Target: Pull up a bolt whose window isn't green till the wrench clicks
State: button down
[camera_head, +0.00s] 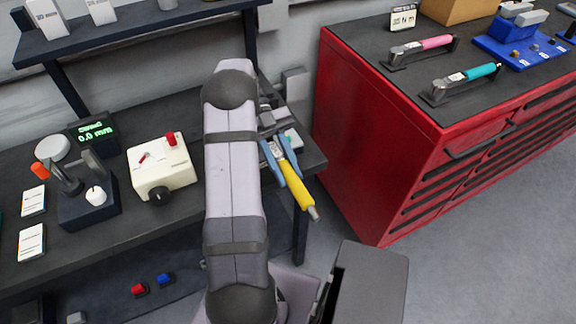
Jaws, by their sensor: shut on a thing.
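My gripper (281,163) is shut on a yellow-handled wrench (296,187), with its blue fingers on both sides of the tool. The wrench slants down to the right, its handle end beyond the bench's right edge. Its head end is hidden or too small to make out. A small white and green piece (292,139) lies just beyond the fingers. My arm covers the middle of the bench, so I cannot make out the valve actuator, its bolts or their windows. A pink-handled wrench (424,45) and a teal-handled wrench (467,77) rest on holders on the red cabinet (362,135).
On the dark bench (190,215) stand a cream box (160,170) with a red knob, a dark stand (88,205) and a green-lit display (93,131). A shelf (130,25) runs above.

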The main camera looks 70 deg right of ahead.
jog(key=shift+w+a+r+m+p, duration=0.1)
jog(key=shift+w+a+m+p, duration=0.15)
jog(key=shift+p, duration=0.25)
jog(key=shift+d, duration=0.1)
jog(key=shift+r, duration=0.1)
dwell(0.4)
